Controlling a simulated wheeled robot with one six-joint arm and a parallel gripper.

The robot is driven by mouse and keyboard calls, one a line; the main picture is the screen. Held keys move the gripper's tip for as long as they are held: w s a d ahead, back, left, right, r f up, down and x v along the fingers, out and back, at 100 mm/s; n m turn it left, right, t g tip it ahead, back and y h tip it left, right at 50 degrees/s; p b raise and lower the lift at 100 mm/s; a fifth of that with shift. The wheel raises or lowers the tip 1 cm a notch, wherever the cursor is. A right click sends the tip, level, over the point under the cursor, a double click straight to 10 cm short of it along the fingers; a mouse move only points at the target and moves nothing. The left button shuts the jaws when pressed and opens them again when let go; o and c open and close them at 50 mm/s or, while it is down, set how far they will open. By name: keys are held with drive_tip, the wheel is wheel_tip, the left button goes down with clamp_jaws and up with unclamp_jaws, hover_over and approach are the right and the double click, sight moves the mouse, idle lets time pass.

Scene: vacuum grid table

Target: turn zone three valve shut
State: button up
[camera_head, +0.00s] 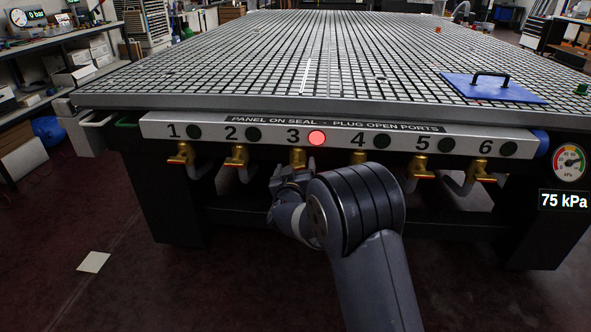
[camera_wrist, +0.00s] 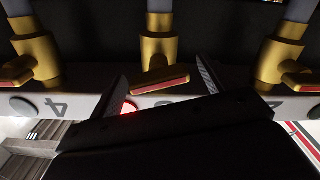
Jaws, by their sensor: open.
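The zone three valve (camera_head: 297,156) is a brass fitting under the number 3 on the table's front panel. Its red-edged handle (camera_wrist: 160,83) lies nearly crosswise to its pipe, slightly tilted, in the wrist view. The zone three lamp (camera_head: 316,138) glows red. My gripper (camera_head: 288,176) is just below this valve in the head view, partly hidden by my arm. In the wrist view my gripper (camera_wrist: 162,70) is open, with one finger on each side of the handle and gaps visible. The handle appears ungripped.
Neighbouring brass valves, including zone two (camera_head: 237,156) and zone four (camera_head: 359,157), flank it closely; their lamps are dark. The gauge display (camera_head: 564,201) reads 75 kPa. A blue panel (camera_head: 494,90) with a black handle lies on the grid table (camera_head: 230,60).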

drive_tip(key=shift+w, duration=0.3)
drive_tip(key=shift+c, duration=0.4)
